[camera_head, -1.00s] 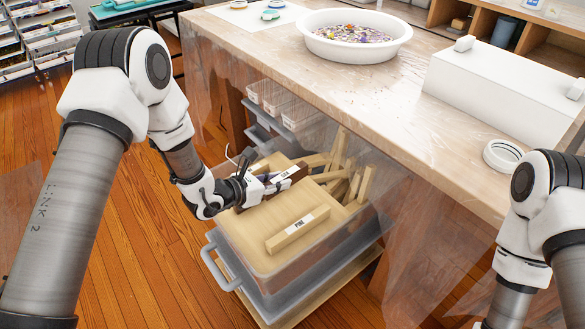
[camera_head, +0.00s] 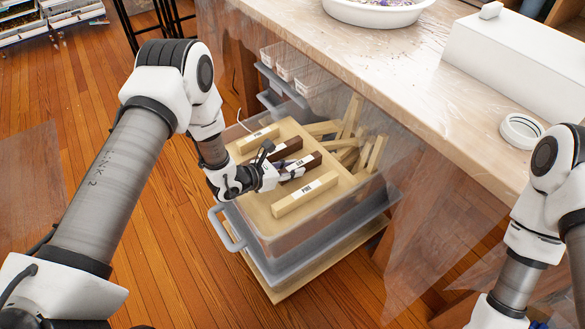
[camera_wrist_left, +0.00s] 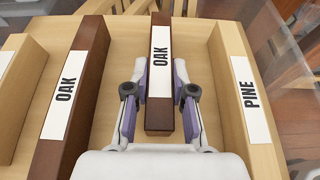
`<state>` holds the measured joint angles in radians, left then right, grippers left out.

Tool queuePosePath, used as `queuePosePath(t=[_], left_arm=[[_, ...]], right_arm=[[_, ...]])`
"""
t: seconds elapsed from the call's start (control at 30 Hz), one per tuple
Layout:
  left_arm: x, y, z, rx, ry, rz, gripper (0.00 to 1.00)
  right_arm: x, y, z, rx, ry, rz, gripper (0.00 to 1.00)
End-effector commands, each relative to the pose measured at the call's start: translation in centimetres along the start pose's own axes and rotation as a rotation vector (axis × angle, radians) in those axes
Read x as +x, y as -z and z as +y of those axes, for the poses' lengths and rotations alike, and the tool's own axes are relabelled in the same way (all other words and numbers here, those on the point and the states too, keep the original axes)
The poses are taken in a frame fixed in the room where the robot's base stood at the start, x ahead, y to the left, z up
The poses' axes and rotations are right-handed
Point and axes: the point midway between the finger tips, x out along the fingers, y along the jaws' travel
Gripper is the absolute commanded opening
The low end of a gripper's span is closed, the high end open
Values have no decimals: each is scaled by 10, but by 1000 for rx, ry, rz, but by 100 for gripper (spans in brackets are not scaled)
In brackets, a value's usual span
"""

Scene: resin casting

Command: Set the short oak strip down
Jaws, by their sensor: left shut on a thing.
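The short oak strip (camera_wrist_left: 160,62), dark brown with a white OAK label, is between the fingers of my left gripper (camera_wrist_left: 160,100) in the left wrist view. In the head view my left gripper (camera_head: 280,174) is shut on the near end of this strip (camera_head: 312,160), over the wooden board in the clear bin. The strip lies roughly parallel to its neighbours. I cannot tell whether its underside touches the board. A longer oak strip (camera_wrist_left: 70,95) lies to its left in the wrist view, apart from it. My right gripper is out of view.
A pine strip (camera_head: 305,195) lies on the near side of the held strip, another (camera_head: 258,138) at the far side. Loose pale sticks (camera_head: 350,150) lean in the bin's right part. The workbench (camera_head: 440,105) overhangs behind, with plastic sheeting hanging beside the bin.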

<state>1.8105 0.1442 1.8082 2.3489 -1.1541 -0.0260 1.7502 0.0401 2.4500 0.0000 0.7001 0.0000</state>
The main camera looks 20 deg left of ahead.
Motion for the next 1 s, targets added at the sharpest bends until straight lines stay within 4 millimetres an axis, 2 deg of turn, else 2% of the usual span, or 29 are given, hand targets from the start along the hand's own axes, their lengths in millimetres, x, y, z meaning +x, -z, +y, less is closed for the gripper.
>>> queuePosePath(t=[0.03,0.1,0.47,0.57,0.9,1.0], left_arm=[[1,1,0,0,0,0,31],[0,1,0,0,0,0,49],[-4,-4,0,-1,-1,0,49],[-19,-4,1,-4,-3,1,49],[-103,-5,1,-5,-4,0,49],[-116,-4,1,-3,-3,-1,49]], right_arm=[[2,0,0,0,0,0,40],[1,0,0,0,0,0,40],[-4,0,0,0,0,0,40],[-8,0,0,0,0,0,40],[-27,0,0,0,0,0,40],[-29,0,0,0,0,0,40]])
